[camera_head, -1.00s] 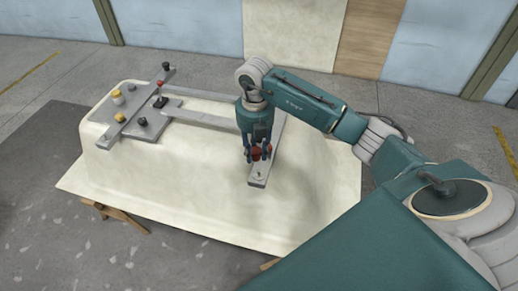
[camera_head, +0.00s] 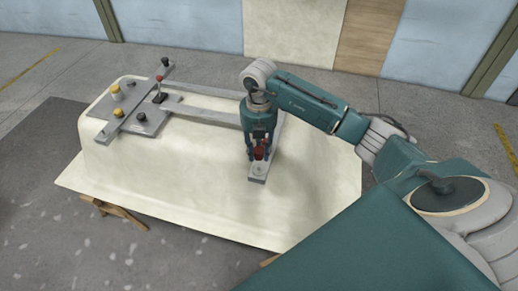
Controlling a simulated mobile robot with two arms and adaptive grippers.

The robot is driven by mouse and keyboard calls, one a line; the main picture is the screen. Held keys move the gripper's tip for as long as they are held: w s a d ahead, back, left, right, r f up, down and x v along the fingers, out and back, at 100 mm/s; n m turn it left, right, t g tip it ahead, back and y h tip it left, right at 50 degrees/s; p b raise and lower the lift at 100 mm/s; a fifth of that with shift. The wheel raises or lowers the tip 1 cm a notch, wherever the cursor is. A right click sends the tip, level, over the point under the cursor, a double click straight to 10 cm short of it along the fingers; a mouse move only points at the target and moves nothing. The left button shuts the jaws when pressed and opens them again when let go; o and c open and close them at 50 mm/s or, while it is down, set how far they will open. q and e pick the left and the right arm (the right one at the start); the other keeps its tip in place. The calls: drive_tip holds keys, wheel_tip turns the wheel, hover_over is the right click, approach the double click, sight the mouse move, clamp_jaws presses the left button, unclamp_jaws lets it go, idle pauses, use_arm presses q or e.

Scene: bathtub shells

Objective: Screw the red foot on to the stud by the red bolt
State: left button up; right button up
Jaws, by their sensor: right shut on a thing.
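The upturned cream bathtub shell (camera_head: 190,185) carries a grey metal frame with a long bar across its right side. My right gripper (camera_head: 259,155) points down over the near end of this bar (camera_head: 258,179). It is shut on the red foot (camera_head: 260,151), which shows between the fingers just above the bar. The stud under the foot is hidden, so I cannot tell whether the foot touches it. A small red-topped bolt (camera_head: 159,78) stands on the frame at the left. My left gripper is out of view.
Yellow knobs (camera_head: 118,112) and black knobs (camera_head: 141,117) stand on the left plates of the frame. A wooden trestle (camera_head: 122,212) shows under the shell. The floor around it is clear.

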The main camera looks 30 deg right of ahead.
sight(259, 167)
drive_tip(key=shift+f+b, duration=1.05)
drive_tip(key=shift+f, duration=0.85)
drive_tip(key=shift+f+b, duration=0.8)
drive_tip(key=shift+f, duration=0.45)
drive_tip(key=o, duration=1.2)
wheel_tip(259, 167, up, 12)
drive_tip(key=shift+r, duration=0.1)
